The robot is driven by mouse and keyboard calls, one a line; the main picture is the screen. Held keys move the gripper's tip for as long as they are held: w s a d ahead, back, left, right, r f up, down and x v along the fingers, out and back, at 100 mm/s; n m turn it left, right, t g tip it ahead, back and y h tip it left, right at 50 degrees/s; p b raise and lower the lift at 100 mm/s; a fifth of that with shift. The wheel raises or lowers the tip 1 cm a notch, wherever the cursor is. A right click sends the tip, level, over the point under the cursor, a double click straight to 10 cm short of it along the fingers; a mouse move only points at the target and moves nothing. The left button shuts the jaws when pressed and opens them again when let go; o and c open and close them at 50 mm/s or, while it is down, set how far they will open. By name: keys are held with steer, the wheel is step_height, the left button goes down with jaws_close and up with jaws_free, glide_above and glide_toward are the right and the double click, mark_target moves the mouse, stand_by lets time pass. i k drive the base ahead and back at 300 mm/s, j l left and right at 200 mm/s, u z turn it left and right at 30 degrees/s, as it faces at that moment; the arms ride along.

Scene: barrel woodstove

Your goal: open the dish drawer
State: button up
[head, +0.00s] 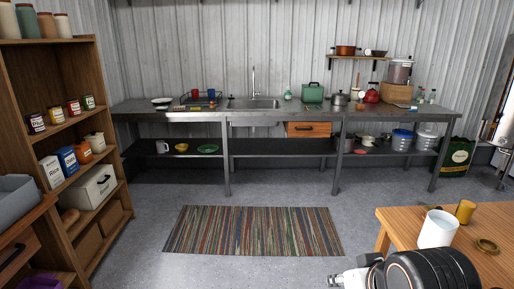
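A wooden drawer (308,129) with a dark handle hangs under the metal counter, right of the sink, and looks shut. Another wooden drawer front (18,252) with a dark handle is at the far left edge, partly cut off. No label shows which one is the dish drawer. My gripper (338,281) is at the bottom edge, beside the wooden table, far from the drawer under the counter. It is partly cut off, and I cannot tell whether it is open or shut.
The metal counter (190,116) runs along the back wall, with legs and a low shelf. A striped rug (253,231) lies on clear floor before it. A wooden table (400,222) with a white cup (437,229) is at right, a tall shelf (60,90) at left.

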mark_target(306, 123)
steer(key=i, duration=2.05)
steer(key=i+j+z, duration=0.15)
steer(key=i+z, duration=0.25)
steer(key=i, duration=0.25)
steer(key=i+j+z, duration=0.4)
steer(key=i, duration=0.25)
steer(key=i+j+z, duration=0.45)
steer(key=i, duration=0.1)
